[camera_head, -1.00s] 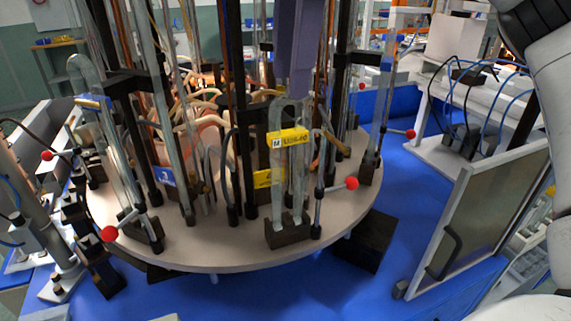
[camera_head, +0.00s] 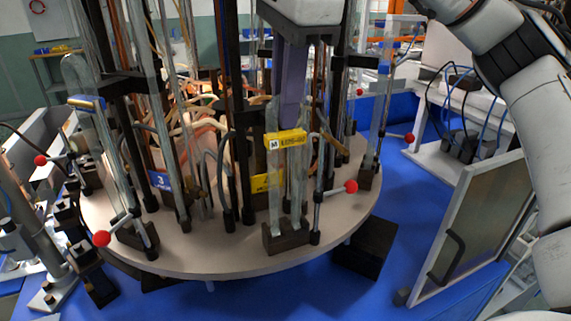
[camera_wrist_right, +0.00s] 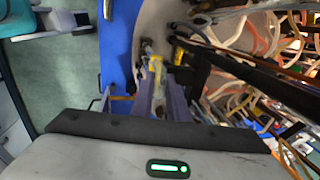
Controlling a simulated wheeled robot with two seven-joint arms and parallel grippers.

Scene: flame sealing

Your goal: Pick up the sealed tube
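The glass tube (camera_head: 275,185) stands upright on the front of the round table, its two legs in a dark block (camera_head: 286,238). A yellow label (camera_head: 287,139) crosses its upper part. My right gripper (camera_head: 291,112) points down from above, its purple fingers at the tube's top, just above the label. In the right wrist view the two fingers (camera_wrist_right: 160,100) stand apart, with the yellow label (camera_wrist_right: 155,64) beyond and between them. The tube's top is hidden by the fingers in the head view, and contact cannot be told. My left gripper is not in view.
The round table (camera_head: 215,258) carries several other upright glass tubes, dark posts and hoses close around the tube. A red-knobbed lever (camera_head: 351,187) sits just right of it. A framed panel (camera_head: 475,230) stands at the right. Blue floor (camera_head: 340,295) lies in front.

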